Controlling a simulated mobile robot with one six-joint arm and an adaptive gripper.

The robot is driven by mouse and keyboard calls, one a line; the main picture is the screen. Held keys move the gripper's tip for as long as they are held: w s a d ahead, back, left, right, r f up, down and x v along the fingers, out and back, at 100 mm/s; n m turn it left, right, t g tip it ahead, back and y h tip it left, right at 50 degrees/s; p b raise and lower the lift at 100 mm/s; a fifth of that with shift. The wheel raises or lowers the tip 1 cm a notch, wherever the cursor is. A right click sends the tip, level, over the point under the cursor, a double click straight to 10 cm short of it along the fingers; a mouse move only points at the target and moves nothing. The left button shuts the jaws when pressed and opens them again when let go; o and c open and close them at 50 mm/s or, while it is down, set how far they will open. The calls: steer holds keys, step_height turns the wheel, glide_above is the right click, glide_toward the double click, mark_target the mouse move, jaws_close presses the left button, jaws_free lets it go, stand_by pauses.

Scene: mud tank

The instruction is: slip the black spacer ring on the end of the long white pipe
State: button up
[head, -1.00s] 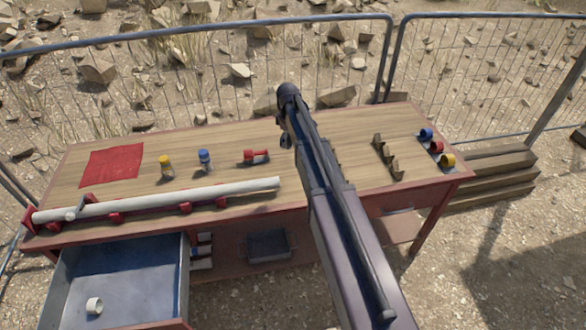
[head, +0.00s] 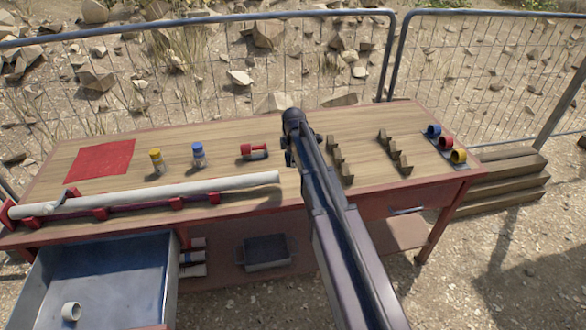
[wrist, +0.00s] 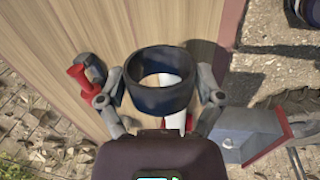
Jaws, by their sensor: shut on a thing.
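The long white pipe (head: 160,193) lies along the bench's front edge on red supports. Its bare right end is close to the end of my arm in the head view. My gripper (wrist: 160,90) is shut on the black spacer ring (wrist: 160,99), one finger on each side. In the wrist view the white pipe (wrist: 176,119) shows through the ring's opening and just below it. I cannot tell whether the ring is around the pipe end or apart from it. In the head view my arm hides the ring.
On the bench (head: 227,165) are a red fitting (head: 254,151), yellow-capped (head: 157,161) and blue-capped (head: 198,154) bottles, a red cloth (head: 102,160) and several wooden brackets (head: 394,151). An open drawer (head: 95,275) holds a white ring (head: 71,311). A wire fence (head: 230,80) runs behind.

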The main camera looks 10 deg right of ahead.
mark_target(263, 175)
steer(key=shift+f+n+b, duration=0.3)
steer(key=shift+f+b, duration=0.05)
steer(key=shift+f, duration=0.3)
steer(key=shift+f, duration=0.2)
steer(key=f+b, duration=0.4)
steer(key=b, duration=0.1)
steer(key=shift+a+f, duration=0.35)
steer(key=shift+f, duration=0.05)
steer(key=shift+a+f+b, duration=0.4)
steer(key=shift+f+b, duration=0.4)
steer(key=shift+b, duration=0.1)
steer(key=shift+a, duration=4.65)
stand_by(0.7)
